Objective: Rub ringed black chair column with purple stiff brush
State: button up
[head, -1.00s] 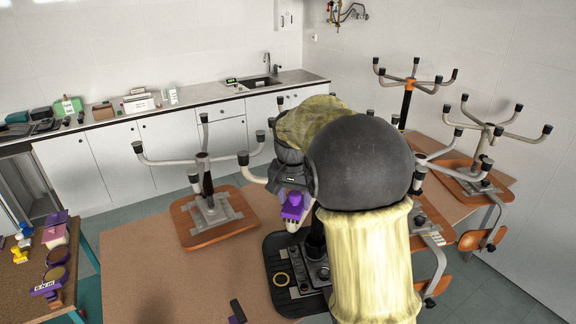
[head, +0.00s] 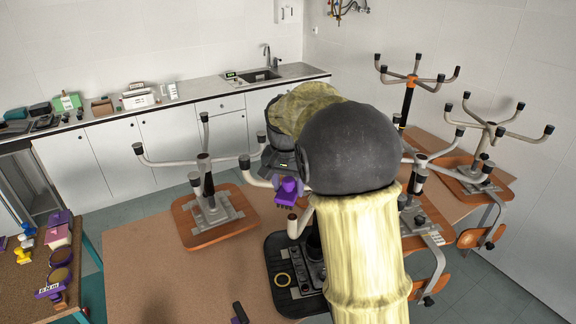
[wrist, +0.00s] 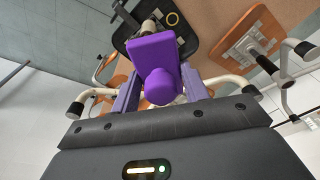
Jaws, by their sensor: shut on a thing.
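In the wrist view the brush (wrist: 157,65) sits between the purple fingers. Below it is an upturned chair with a black seat (head: 271,262); its black column (head: 314,243) stands just right of and below the brush, partly hidden by my arm. I see a gap between bristles and column, and no ring on its visible part. A yellow ring (head: 283,280) lies on that seat. Another black column (head: 407,103), with an orange ring near its top, stands at the back right.
Upturned chairs with wooden seats stand left (head: 240,213) and right (head: 440,228) of the black one. The brown table (head: 150,270) is clear at the front left. A side bench (head: 25,285) holds purple-lidded items and small tools. A counter with a sink (head: 258,76) runs along the back wall.

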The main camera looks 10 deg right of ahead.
aim_at(288, 178)
jog(key=shift+w+r+p, duration=0.2)
jog(key=shift+r+p, duration=0.4)
jog(key=shift+r, duration=0.35)
jog(key=shift+s+r+p, duration=0.1)
jog(key=shift+r+p, duration=0.55)
jog(key=shift+r, duration=0.2)
jog(key=shift+f, duration=0.1)
